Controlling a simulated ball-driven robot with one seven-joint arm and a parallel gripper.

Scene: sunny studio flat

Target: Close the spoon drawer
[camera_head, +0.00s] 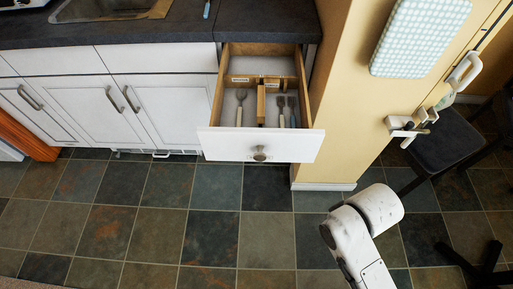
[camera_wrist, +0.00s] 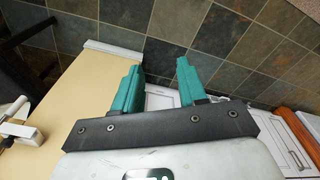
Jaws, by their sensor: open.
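Inside, wooden dividers (camera_head: 261,104) separate a spoon (camera_head: 240,106) on the left from forks (camera_head: 286,110) on the right. My gripper (camera_wrist: 157,76) shows in the wrist view with two teal fingers apart and nothing held between them. A white surface shows low between the fingers, but I cannot tell whether it is the drawer. In the head view my white arm is at the lower right, apart from the drawer; the fingers are not visible there.
A yellow wall end (camera_head: 340,90) stands just right of the drawer. White cabinet doors (camera_head: 80,112) are shut to its left. A wall hook rack (camera_head: 408,128) and a dark chair (camera_head: 440,150) are at the right. The tiled floor (camera_head: 215,225) before the drawer is clear.

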